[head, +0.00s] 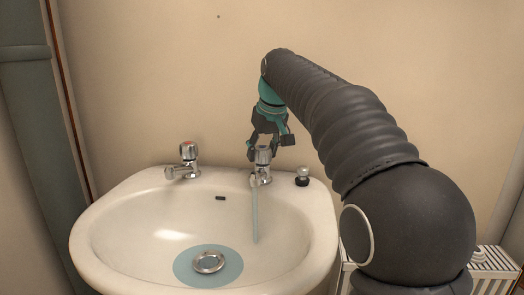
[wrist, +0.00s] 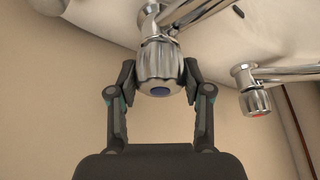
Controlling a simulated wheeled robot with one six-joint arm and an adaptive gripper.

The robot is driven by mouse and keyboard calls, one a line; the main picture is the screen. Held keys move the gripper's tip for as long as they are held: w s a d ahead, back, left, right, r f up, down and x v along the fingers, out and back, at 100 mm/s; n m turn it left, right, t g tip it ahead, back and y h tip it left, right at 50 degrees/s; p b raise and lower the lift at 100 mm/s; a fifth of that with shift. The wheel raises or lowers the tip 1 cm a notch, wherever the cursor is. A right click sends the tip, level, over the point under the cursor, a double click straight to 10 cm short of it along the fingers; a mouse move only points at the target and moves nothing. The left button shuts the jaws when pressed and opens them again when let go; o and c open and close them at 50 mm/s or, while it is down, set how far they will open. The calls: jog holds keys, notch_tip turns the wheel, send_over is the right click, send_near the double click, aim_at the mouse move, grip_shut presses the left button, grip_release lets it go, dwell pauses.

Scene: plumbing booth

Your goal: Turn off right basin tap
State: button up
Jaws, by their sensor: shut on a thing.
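The right basin tap (head: 263,157) is chrome and stands on the back rim of the white basin. A stream of water (head: 255,212) falls from its spout into the bowl. My gripper (head: 267,142) comes down on it from above. In the wrist view the tap's ribbed chrome handle with a blue centre (wrist: 160,80) sits between the fingers of my gripper (wrist: 160,82), which are shut on it from both sides. The left tap (head: 188,157) has a red mark and no water shows from it; it also appears in the wrist view (wrist: 256,100).
The basin (head: 110,205) holds a chrome ring (head: 208,262) on a blue-green patch in the bowl. A small plug with a black base (head: 302,176) stands on the rim right of the right tap. A radiator (head: 492,262) is at the lower right. A pipe (head: 28,90) runs down the left.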

jog(key=m+h, duration=0.1)
jog(key=m, duration=0.1)
jog(key=m+h, duration=0.1)
jog(key=m, duration=0.2)
jog(key=shift+a+m+t, duration=0.1)
jog(key=shift+m+t, duration=0.2)
jog(key=m+h, duration=0.1)
jog(key=m, duration=0.3)
jog(key=shift+f+m+g+h, duration=0.1)
jog(key=shift+m+g+h, duration=0.2)
jog(key=shift+g+h, duration=0.1)
jog(key=m+h, duration=0.1)
jog(key=m, duration=0.1)
jog(key=m+g, duration=0.1)
jog(key=m, duration=0.2)
jog(key=shift+h, duration=0.4)
jog(key=m+g, duration=0.1)
jog(key=m, duration=0.1)
jog(key=m+g, duration=0.1)
jog(key=m, duration=0.2)
jog(key=shift+h, duration=0.4)
jog(key=shift+m, duration=0.5)
jog(key=o, duration=1.2)
jog(key=shift+c, duration=0.2)
